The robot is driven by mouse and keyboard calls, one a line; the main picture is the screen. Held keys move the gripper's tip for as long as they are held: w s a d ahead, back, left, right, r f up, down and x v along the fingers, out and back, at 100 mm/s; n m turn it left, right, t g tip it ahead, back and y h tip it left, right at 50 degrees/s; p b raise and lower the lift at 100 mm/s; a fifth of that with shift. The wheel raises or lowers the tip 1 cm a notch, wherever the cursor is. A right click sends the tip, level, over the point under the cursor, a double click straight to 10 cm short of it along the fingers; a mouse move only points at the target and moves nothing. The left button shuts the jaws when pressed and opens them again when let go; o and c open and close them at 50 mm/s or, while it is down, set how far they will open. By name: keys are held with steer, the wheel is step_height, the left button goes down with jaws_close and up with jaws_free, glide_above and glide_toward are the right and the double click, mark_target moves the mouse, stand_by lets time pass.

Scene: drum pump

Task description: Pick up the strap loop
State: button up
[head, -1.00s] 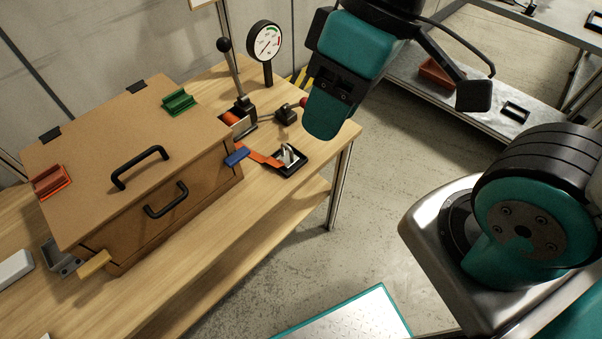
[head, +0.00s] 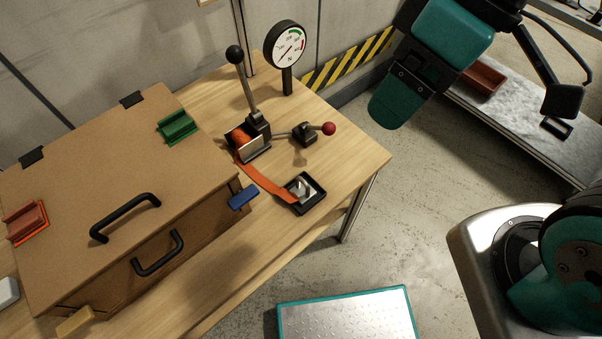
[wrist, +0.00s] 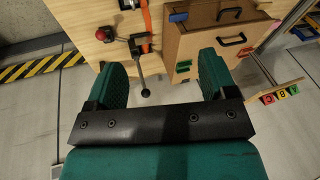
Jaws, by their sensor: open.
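The orange strap (head: 264,180) runs from a ratchet-like holder (head: 248,145) on the wooden table to a small black tray (head: 304,192). A grey metal piece sits at the strap's end in that tray; I cannot tell whether this end is the loop. In the wrist view the orange strap (wrist: 146,18) shows at the top, partly cut off. My gripper (wrist: 162,80) is open and empty, its two teal fingers wide apart. In the head view my arm hangs right of the table, well away from the strap.
A brown box (head: 95,190) with black handles fills the table's left. A black-knobbed lever (head: 244,85), a gauge (head: 285,45) and a red-knobbed lever (head: 328,128) stand near the strap. A metal-topped step (head: 348,315) is on the floor.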

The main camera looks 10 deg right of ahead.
steer(key=w+a+f+n+b, duration=0.2)
steer(key=w+f+n+b, duration=0.1)
steer(key=w+f+n, duration=0.3)
steer(key=n+h+b, duration=0.3)
steer(key=n+b, duration=0.1)
steer(key=n, duration=0.6)
glide_toward(303, 179)
steer(key=shift+g, duration=0.3)
steer(key=f, duration=0.4)
steer(key=f+p, duration=0.1)
steer(key=f, duration=0.2)
steer(key=shift+s+a, duration=0.2)
steer(key=shift+s, duration=0.15)
steer(key=shift+w+a+f+p, duration=0.15)
steer(key=shift+f+p, duration=0.1)
steer(key=shift+f, duration=1.15)
steer(key=shift+s+a+f+p, duration=0.1)
steer(key=shift+a+f+p, duration=0.1)
steer(key=shift+f, duration=1.25)
steer(key=c, duration=1.1)
steer(key=shift+r, duration=0.15)
steer(key=shift+c, duration=0.2)
